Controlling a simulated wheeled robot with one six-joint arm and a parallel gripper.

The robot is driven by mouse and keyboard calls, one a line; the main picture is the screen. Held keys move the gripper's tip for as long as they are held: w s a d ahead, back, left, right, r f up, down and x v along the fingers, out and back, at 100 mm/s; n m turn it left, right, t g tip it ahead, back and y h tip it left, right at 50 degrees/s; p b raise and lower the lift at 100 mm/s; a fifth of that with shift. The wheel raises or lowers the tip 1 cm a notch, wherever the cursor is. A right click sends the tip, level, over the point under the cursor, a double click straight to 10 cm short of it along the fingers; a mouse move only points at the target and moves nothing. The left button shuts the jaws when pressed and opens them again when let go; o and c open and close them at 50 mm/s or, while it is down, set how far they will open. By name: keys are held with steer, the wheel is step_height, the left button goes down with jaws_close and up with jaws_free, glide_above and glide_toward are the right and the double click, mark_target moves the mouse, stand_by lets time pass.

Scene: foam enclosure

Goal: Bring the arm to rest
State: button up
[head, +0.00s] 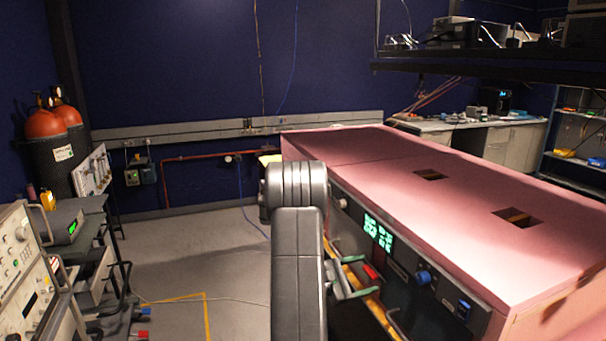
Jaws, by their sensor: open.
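My arm rises in the middle of the head view, and its dark grey links cover part of the pink foam enclosure's front. My gripper (367,276) shows just right of the arm, low in front of the enclosure's control panel. Its two greenish fingers are apart, so it is open. A small red item (371,271) shows by the fingers, near a yellow ledge. I cannot tell whether it touches them. The wrist is mostly hidden behind the arm.
The pink enclosure (400,160) with two square top openings fills the right. Its dark panel (420,275) has green displays and a blue knob. Instrument carts (40,270) and orange-topped cylinders (60,125) stand left. Floor (190,250) between is mostly clear. A shelf (480,60) hangs upper right.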

steer(key=b+v, duration=0.2)
steer(key=v, duration=0.7)
steer(key=shift+a+b, duration=0.15)
steer(key=shift+b, duration=0.25)
steer(key=shift+r, duration=0.15)
